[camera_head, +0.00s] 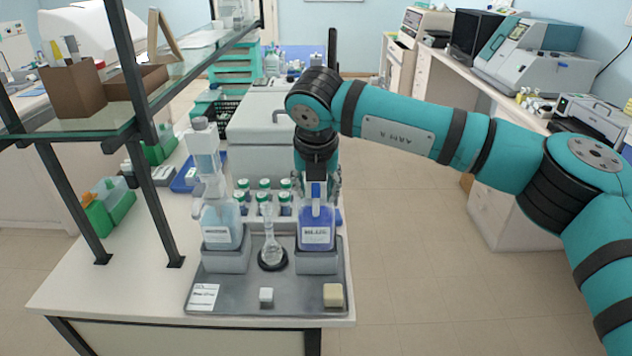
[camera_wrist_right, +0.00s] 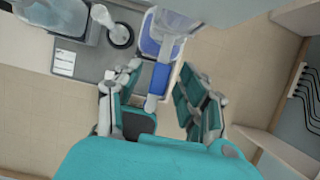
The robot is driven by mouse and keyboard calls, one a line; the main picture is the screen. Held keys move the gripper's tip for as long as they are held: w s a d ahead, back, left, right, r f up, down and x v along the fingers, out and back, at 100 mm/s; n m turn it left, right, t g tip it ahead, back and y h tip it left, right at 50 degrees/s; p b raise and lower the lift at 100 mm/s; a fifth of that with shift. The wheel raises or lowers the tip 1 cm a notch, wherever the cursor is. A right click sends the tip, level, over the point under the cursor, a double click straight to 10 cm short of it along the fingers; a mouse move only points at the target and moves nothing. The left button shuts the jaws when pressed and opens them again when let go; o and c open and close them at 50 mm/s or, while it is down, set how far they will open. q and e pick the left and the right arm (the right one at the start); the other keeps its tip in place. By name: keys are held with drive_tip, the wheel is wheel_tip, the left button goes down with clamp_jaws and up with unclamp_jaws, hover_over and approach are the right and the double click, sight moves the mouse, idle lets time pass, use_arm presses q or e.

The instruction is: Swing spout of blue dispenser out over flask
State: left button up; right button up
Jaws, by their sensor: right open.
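The blue dispenser (camera_head: 316,234) stands in the right holder on the grey tray, and its bottle also shows in the wrist view (camera_wrist_right: 152,47). A blue part of its top (camera_wrist_right: 158,78) lies between the fingers of my right gripper (camera_wrist_right: 155,103), which is open with a gap on both sides. In the head view my right gripper (camera_head: 318,182) is over the dispenser's top and hides much of it, so I cannot tell the spout's direction there. The clear flask (camera_head: 270,247) stands upright on a dark round base left of the dispenser; it also shows in the wrist view (camera_wrist_right: 120,35). My left gripper is not in view.
A second, paler dispenser (camera_head: 221,226) stands left of the flask. Several green-capped bottles (camera_head: 264,184) are behind. A white block (camera_head: 266,296) and a beige block (camera_head: 333,294) lie on the front of the tray (camera_head: 236,304). Glass shelving is at left; open floor is right.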

clamp_jaws()
idle(0.4)
drive_tip(key=shift+f, duration=0.1)
